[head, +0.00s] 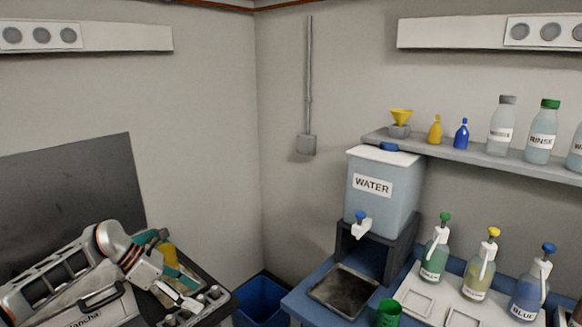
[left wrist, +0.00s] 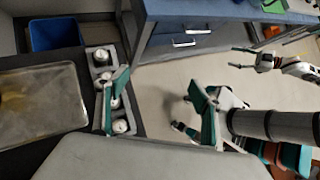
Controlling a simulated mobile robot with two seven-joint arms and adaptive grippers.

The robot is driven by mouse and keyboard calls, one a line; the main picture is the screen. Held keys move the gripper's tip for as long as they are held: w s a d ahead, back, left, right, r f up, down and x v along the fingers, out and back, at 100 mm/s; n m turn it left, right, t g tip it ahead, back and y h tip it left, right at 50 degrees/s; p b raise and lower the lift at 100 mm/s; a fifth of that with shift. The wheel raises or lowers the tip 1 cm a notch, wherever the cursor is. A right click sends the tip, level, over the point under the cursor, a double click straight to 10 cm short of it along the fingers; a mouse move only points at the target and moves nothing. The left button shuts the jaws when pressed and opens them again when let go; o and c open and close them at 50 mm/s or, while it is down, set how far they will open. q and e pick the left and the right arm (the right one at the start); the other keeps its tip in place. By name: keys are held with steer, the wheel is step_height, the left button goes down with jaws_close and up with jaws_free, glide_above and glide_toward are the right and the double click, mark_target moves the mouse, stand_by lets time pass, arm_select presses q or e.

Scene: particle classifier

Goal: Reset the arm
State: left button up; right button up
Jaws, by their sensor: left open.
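My left arm comes in at the lower left of the head view, over the dark bench. My left gripper (head: 182,292) is beside a grey holder with several round-topped items. In the left wrist view my left gripper (left wrist: 160,105) shows its two teal fingers spread apart with nothing between them. The holder (left wrist: 97,58) lies partly behind the left finger there.
A metal tray (left wrist: 40,110) lies beside the holder, and a blue bin (head: 262,300) stands in the corner. The blue bench carries a water tank (head: 382,205), a green cup (head: 388,314) and several pump bottles. Open floor (left wrist: 165,85) shows between the benches.

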arm_select(q)
steer(key=s+d+f+n+t+h, duration=0.1)
steer(key=s+d+n+t+h, duration=0.25)
steer(key=d+n, duration=0.45)
steer(key=s+d+f+n+t+h, duration=0.25)
steer(key=s+d+n+h, duration=0.25)
steer(key=d, duration=0.6)
steer(key=s+a+f+n+t+y, duration=0.1)
steer(key=s+a+f+n+y, duration=0.6)
steer(key=s+f+n, duration=0.4)
steer(key=s+a+f+n+t+y, duration=0.1)
steer(key=s+a+f+n+y, duration=0.7)
steer(key=n, duration=1.2)
steer(key=s+a+f, duration=0.1)
steer(key=s+f, duration=0.2)
steer(key=s, duration=0.1)
steer(key=shift+s+f+n+t, duration=0.2)
steer(key=shift+f+n+t, duration=0.1)
steer(key=shift+t, duration=0.1)
steer(key=shift+d, duration=0.1)
